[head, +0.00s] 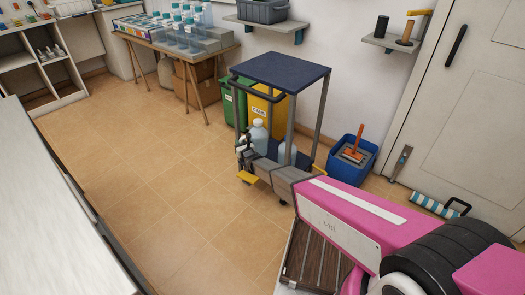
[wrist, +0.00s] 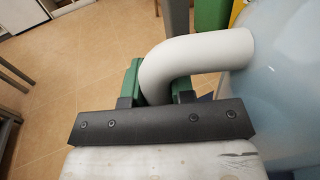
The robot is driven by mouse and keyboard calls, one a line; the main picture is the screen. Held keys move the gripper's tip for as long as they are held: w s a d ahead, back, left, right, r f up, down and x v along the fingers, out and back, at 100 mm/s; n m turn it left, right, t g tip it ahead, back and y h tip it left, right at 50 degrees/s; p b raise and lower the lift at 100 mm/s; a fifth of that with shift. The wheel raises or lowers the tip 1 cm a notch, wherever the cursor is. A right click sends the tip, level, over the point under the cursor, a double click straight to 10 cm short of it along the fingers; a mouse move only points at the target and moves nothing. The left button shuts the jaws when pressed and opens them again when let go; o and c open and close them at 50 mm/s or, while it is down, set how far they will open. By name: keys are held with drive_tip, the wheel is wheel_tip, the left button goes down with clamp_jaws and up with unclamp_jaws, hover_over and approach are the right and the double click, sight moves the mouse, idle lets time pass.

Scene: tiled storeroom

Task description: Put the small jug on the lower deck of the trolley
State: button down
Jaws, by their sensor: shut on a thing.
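My gripper (wrist: 158,92) is shut on the pale handle (wrist: 195,55) of a translucent bluish jug, whose body (wrist: 285,80) fills the right side of the wrist view. Green finger pads sit on both sides of the handle. In the head view a pale capped jug (head: 259,134) shows upright at the left side of the trolley, beside my gripper (head: 244,143). The trolley has a dark blue top (head: 280,70), grey posts and a lower deck (head: 304,161). Another pale container (head: 287,153) shows behind a post. I cannot tell whether the held jug touches the deck.
Green (head: 230,103) and yellow (head: 262,105) bins stand behind the trolley. A blue tub (head: 352,168) with an orange-handled tool is to its right. A wooden table (head: 185,60) with bottles stands at the back left. The tiled floor (head: 150,170) left of the trolley is clear.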

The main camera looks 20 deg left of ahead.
drive_tip(key=w+d+f, duration=0.2)
drive_tip(key=w+f, duration=0.8)
drive_tip(key=shift+w+f, duration=0.15)
drive_tip(key=shift+w, duration=0.2)
drive_tip(key=shift+f, duration=0.15)
drive_tip(key=c, duration=1)
unclamp_jaws()
drive_tip(key=shift+f, duration=0.1)
drive_tip(key=v, duration=1.2)
